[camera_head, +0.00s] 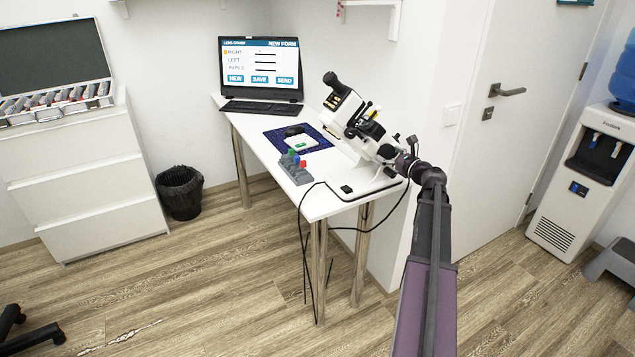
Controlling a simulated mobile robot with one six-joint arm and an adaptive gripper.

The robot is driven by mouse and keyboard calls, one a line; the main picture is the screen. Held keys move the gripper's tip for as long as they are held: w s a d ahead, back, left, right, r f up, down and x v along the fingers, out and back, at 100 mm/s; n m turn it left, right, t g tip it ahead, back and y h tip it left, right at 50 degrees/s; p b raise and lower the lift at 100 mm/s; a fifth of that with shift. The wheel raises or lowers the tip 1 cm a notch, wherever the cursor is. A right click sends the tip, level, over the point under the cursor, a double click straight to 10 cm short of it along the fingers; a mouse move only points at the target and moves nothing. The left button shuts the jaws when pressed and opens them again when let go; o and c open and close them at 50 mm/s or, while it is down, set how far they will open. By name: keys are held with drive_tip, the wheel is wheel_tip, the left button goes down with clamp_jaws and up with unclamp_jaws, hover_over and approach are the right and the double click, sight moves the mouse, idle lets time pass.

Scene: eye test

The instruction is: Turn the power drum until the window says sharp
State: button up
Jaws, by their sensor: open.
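A white lens-measuring instrument with a black eyepiece (337,84) stands tilted on the right side of the white table (235,110). A small dark panel with pale marks (333,101) sits below the eyepiece; it is too small to read, and I cannot tell if it is the window. My gripper (357,130) is at the instrument's right side, dark against its dark parts. It is open. I cannot make out the power drum; it may be hidden by my gripper. I cannot tell whether the fingers touch the instrument.
A laptop (260,68) showing a form stands at the back. A dark blue mat (275,138) and a grey block with red, green and blue tops (292,172) lie left of the instrument. A wall is close on the right.

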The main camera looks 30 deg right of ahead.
drive_tip(key=s+d, duration=0.2)
drive_tip(key=s, duration=1.2)
drive_tip(key=w+a+r+n+g+y+p, duration=0.1)
drive_tip(key=a+n+p, duration=0.4)
drive_tip(key=a, duration=0.5)
drive_tip(key=w+a+r+n+g+y+p, duration=0.1)
drive_tip(key=w+a+n+g+p, duration=0.2)
drive_tip(key=a, duration=0.8)
drive_tip(key=w+a+r+n+g+y+p, duration=0.1)
drive_tip(key=w+a+n+g+y+p, duration=0.1)
drive_tip(key=a+n+g+p, duration=0.4)
drive_tip(key=shift+a+r+n+g+p, duration=0.25)
drive_tip(key=shift+a+n+p, duration=0.55)
drive_tip(key=shift+a+n, duration=1.25)
drive_tip(key=shift+a+f+m, duration=0.15)
drive_tip(key=shift+a+m, duration=0.1)
drive_tip(key=shift+a, duration=0.2)
drive_tip(key=s+a+n+g+h+p, duration=0.2)
drive_tip(key=s+a+n+g+h, duration=0.1)
drive_tip(key=s+a+n, duration=0.2)
drive_tip(key=s+a+f+n+g+h+p, duration=0.1)
drive_tip(key=s+a+n+g+h+p, duration=0.2)
drive_tip(key=a+n, duration=0.7)
drive_tip(key=shift+s+a+f+g, duration=0.15)
drive_tip(key=shift+s+a+g, duration=0.5)
drive_tip(key=shift+s+a, duration=0.6)
